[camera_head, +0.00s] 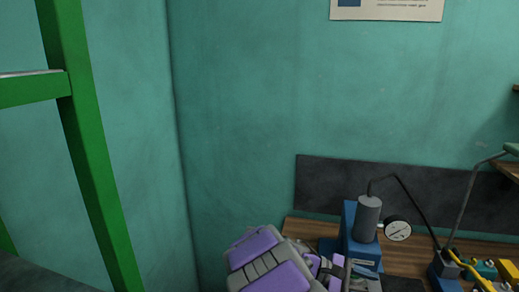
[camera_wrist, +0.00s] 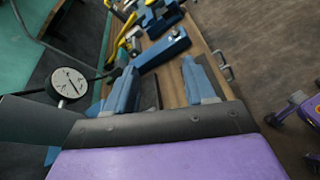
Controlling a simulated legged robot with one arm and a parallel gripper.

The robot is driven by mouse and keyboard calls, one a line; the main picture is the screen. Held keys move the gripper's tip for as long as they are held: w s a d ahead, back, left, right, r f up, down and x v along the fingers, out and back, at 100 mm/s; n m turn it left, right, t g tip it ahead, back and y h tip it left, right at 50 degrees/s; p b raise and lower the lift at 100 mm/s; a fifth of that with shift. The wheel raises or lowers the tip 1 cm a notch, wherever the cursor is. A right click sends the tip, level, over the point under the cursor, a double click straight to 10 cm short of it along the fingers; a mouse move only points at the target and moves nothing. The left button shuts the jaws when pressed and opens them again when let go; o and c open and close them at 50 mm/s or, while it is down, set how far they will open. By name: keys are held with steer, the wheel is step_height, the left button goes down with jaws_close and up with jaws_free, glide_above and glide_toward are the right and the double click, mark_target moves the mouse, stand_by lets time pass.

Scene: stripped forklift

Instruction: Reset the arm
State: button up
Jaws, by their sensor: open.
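My purple and grey arm shows at the bottom middle of the head view, folded close to my body. My gripper (camera_head: 362,272) is at its right end, in front of the workbench (camera_head: 300,228). In the wrist view my gripper (camera_wrist: 160,84) has its two blue-grey fingers spread apart, with nothing held between them. The bench top (camera_wrist: 205,50) lies beyond the fingers. In the head view the fingers are small and partly hidden by the arm, and their distance to the bench is hard to tell.
A blue press-like tool with a grey cylinder (camera_head: 368,220) and a round dial gauge (camera_head: 397,230) stand on the bench; the gauge also shows in the wrist view (camera_wrist: 70,83). Yellow and blue parts (camera_head: 484,268) lie further right. A green metal frame (camera_head: 92,160) stands left.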

steer(key=s+a+m+y, duration=0.2)
steer(key=s+m+y, duration=0.25)
steer(key=s, duration=0.65)
steer(key=s+a+m+y, duration=0.2)
steer(key=s+m+y, duration=0.3)
steer(key=s, duration=0.7)
steer(key=s+a+t+y, duration=0.1)
steer(key=s+a+y, duration=0.3)
steer(key=s+a, duration=0.3)
steer(key=shift+s+a+f+m+y, duration=0.15)
steer(key=shift+s+a+m+y, duration=0.2)
steer(key=shift+a, duration=0.15)
steer(key=shift+d, duration=0.1)
